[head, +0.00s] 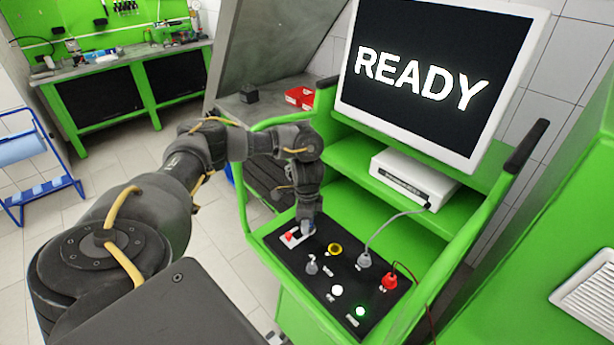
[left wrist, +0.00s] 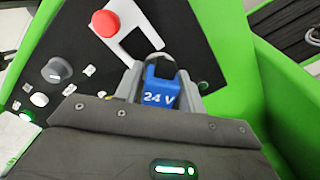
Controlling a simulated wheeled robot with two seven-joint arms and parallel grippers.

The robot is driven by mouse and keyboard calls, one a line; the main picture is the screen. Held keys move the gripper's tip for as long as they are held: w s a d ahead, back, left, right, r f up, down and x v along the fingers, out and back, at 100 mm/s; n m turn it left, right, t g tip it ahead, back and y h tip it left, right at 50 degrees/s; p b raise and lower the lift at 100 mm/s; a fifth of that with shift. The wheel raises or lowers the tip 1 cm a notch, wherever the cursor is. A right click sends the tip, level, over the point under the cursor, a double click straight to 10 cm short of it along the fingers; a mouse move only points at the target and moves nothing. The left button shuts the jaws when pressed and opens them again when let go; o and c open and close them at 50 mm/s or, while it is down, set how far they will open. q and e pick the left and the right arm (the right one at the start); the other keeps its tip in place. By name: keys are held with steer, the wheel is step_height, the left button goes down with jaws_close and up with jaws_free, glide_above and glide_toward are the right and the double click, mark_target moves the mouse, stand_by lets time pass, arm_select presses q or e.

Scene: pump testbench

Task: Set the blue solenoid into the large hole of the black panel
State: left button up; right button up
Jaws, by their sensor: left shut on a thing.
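My left gripper (head: 307,224) is over the far left part of the black panel (head: 335,273). It is shut on the blue solenoid (left wrist: 160,92), which carries a white "24 V" label in the left wrist view, between the two grey fingers. In the left wrist view, the solenoid's dark far end is next to a white-framed dark area (left wrist: 138,45) on the panel. The gripper and solenoid partly cover that area, and I cannot tell whether the solenoid touches the panel or is in a hole. My right gripper is not in view.
The panel also carries a grey knob (head: 312,267), a yellow ring (head: 335,249), a grey plug (head: 364,261) with a cable, a red plug (head: 389,281) and lit lamps (head: 360,311). A monitor (head: 430,80) reading READY stands behind.

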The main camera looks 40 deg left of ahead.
arm_select(q)
steer(key=shift+r, duration=0.25)
steer(key=shift+r+p, duration=0.5)
steer(key=o, duration=1.3)
steer(key=shift+r, duration=4)
steer(key=shift+d+f, duration=0.1)
